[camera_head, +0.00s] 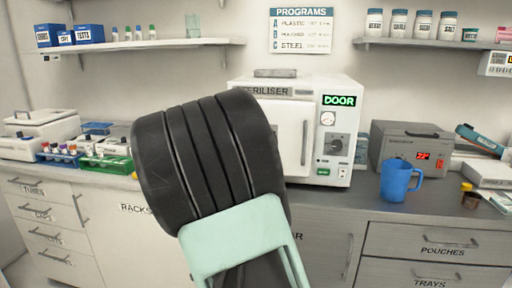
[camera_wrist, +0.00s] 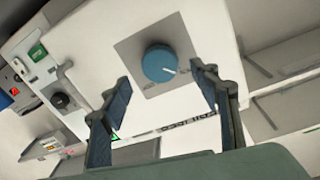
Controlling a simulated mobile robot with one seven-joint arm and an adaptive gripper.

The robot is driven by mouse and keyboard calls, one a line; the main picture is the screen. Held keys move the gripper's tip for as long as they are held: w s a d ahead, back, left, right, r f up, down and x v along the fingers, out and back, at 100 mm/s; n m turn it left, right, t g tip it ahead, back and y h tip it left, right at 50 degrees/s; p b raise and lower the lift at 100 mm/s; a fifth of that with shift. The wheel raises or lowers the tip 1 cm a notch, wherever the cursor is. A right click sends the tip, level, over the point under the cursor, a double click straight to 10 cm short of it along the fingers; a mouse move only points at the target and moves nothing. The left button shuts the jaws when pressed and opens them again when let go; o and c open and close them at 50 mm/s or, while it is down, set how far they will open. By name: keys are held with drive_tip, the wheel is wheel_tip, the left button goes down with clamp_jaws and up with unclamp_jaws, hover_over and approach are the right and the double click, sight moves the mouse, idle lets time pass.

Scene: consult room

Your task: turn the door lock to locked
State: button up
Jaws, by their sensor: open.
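In the wrist view a round blue knob (camera_wrist: 160,64) with a white pointer mark sits on a grey square plate (camera_wrist: 130,45) on the white door of the steriliser (camera_wrist: 105,45). The mark points to the lower right in that tilted view; lettering around the knob is too small to read. My gripper (camera_wrist: 159,73) is open and empty, its two fingers on either side of the knob in the picture. Whether they touch it cannot be told, but a gap shows. In the head view the steriliser (camera_head: 315,85) shows a lit green DOOR sign (camera_head: 339,100); my arm hides the knob and gripper.
A door handle (camera_head: 304,143) and a black dial (camera_head: 336,145) are right of my arm. A blue mug (camera_head: 397,182) and a grey device with a red display (camera_head: 410,145) stand on the counter at right. Tube racks (camera_head: 105,162) stand at left.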

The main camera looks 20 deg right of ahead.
drive_tip(key=shift+x, duration=2.15)
drive_tip(key=shift+c, duration=0.4)
drive_tip(key=c, duration=1.1)
